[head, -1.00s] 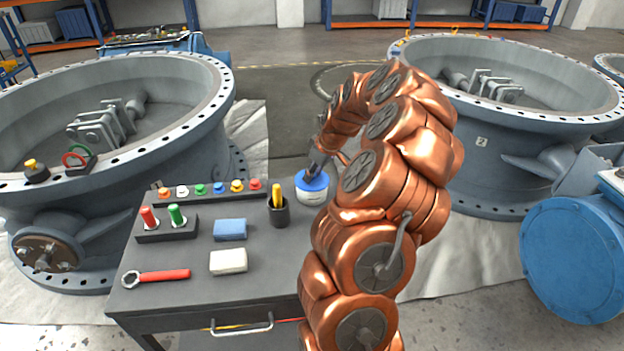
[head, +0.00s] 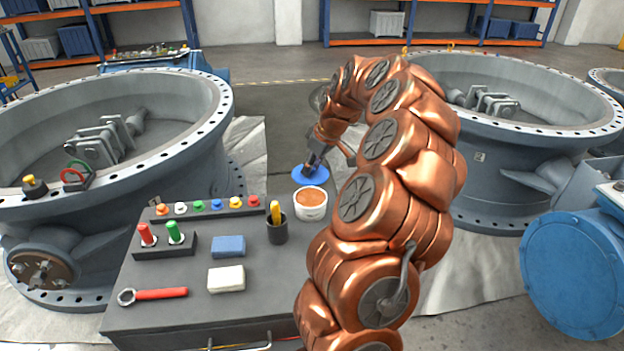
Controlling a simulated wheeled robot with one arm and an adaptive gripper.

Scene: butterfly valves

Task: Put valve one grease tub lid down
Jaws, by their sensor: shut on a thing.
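The blue grease tub lid (head: 305,177) is off its tub and sits just behind it in the picture, in my gripper (head: 312,165). My gripper is shut on the lid from above; the fingertips are small and partly hidden by the lid and my arm. The white grease tub (head: 311,211) stands open on the dark cart top (head: 190,310), with orange-brown grease showing. I cannot tell whether the lid touches the cart top or is held above it. Valve one is not clearly marked; a large grey valve (head: 215,135) stands at left.
A dark cup with a yellow-handled tool (head: 277,228) stands left of the tub. A blue sponge (head: 228,246), a white block (head: 226,279), a red-handled wrench (head: 155,295) and a row of coloured caps (head: 216,205) are on the cart. Another valve (head: 490,175) stands at right.

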